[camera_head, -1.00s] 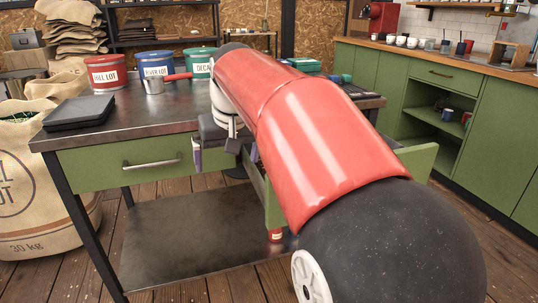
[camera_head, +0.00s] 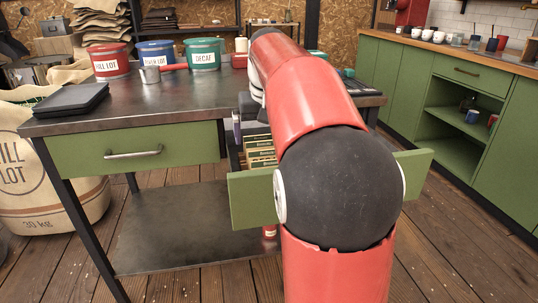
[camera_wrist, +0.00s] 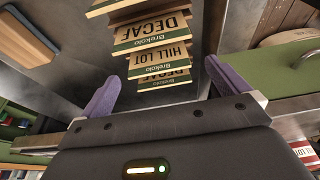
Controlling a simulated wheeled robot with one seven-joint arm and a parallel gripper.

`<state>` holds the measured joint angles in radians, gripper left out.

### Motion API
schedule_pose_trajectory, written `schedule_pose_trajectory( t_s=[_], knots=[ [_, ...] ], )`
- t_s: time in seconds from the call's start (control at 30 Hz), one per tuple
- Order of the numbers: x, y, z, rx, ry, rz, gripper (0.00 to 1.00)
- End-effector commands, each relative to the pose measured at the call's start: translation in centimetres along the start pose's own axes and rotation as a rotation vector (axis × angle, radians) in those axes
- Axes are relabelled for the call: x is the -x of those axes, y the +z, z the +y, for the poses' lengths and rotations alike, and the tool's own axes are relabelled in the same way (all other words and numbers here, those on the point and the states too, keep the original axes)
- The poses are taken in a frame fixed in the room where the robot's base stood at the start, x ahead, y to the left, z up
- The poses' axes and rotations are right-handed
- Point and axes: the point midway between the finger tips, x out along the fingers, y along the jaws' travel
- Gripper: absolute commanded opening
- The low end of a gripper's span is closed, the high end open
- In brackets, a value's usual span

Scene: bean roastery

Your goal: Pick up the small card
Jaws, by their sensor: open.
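Several small cards (camera_wrist: 160,52) stand in a row, cream with green or brown bands, printed "DECAF", "HILL LOT" and "Brekolo". In the head view the cards (camera_head: 261,150) are inside the open drawer (camera_head: 253,199) of the steel-topped table. Which one is the task's card I cannot tell. My gripper (camera_wrist: 163,84) is open, its two purple fingers on either side of the row in the wrist view, with no card visibly gripped. In the head view my arm hides most of the gripper; one purple finger shows beside the cards.
The tabletop (camera_head: 150,104) holds a black tray (camera_head: 72,103), a small pot (camera_head: 150,74) and red, blue and green tins (camera_head: 204,54). The closed drawer (camera_head: 135,150) is to the left. Green cabinets (camera_head: 440,95) stand at right.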

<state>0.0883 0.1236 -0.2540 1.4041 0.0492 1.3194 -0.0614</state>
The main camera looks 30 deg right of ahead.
Motion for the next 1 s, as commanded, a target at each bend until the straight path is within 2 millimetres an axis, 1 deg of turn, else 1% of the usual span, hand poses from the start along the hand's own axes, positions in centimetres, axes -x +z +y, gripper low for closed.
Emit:
schedule_pose_trajectory(
  t_s=[0.33, 0.43, 0.67, 0.97, 1.0],
  knots=[
    [-4.8, 0.0, 0.5, -0.001, 0.001, -0.001, 1.00],
    [-5.5, 0.0, 0.5, -0.001, 0.001, 0.000, 1.00],
    [-5.5, 0.0, 0.5, -0.001, 0.000, 0.001, 1.00],
    [-5.5, 0.0, 0.5, -0.001, 0.000, 0.001, 0.62],
    [-5.5, 0.0, 0.5, 0.000, 0.000, 0.001, 0.62]
  ],
)
